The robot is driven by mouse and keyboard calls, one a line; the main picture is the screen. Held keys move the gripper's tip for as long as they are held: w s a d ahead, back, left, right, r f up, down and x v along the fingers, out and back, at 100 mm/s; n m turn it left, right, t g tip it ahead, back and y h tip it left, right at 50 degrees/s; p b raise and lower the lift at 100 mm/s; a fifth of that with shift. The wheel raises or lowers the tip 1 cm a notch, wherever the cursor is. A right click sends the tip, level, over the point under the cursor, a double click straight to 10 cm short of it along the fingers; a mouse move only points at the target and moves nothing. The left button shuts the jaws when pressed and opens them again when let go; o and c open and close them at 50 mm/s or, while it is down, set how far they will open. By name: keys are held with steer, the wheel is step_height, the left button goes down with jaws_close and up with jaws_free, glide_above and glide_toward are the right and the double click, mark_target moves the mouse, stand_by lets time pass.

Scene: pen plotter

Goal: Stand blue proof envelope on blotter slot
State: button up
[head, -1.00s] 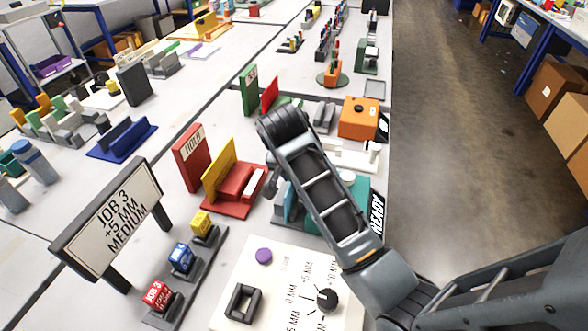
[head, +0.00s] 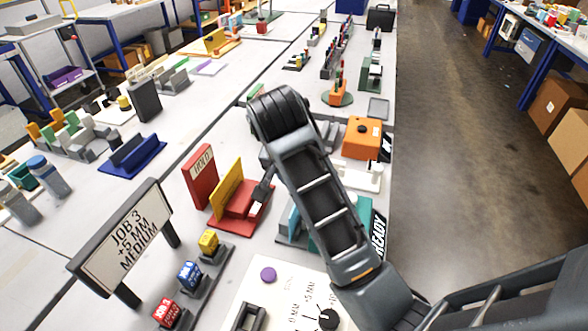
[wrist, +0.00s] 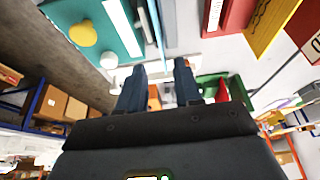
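A thin light-blue panel (head: 293,219), which looks like the blue proof envelope, stands upright in a grey holder beside the teal block (head: 358,213). My arm partly hides it in the head view. It shows edge-on in the wrist view (wrist: 157,24). My gripper (wrist: 160,73) has its two fingers apart with nothing between them, and the panel is beyond the fingertips. In the head view, my gripper is mostly hidden behind my arm, near the red holder. A dark-blue slotted rack (head: 133,153) lies at the left; I cannot tell whether it is the blotter slot.
A red holder (head: 231,222) with a yellow upright card (head: 226,189) stands left of the blue panel. A red HOLD sign (head: 200,176) is behind it. An orange box (head: 362,138) stands farther back. A job sign (head: 124,242) and small coloured blocks stand in front.

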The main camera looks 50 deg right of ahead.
steer(key=shift+r, duration=0.25)
steer(key=s+a+f+n+t, duration=0.65)
steer(key=s+f+n, duration=0.3)
steer(key=s, duration=0.25)
steer(key=s+a+r+n+t+y, duration=0.2)
steer(key=s+a+r, duration=0.3)
steer(key=s, duration=0.3)
steer(key=s+a+r+n+t+y, duration=0.2)
steer(key=s+a+r+t, duration=0.3)
steer(key=s+r, duration=0.3)
steer(key=shift+s+r, duration=0.15)
steer(key=shift+s, duration=0.35)
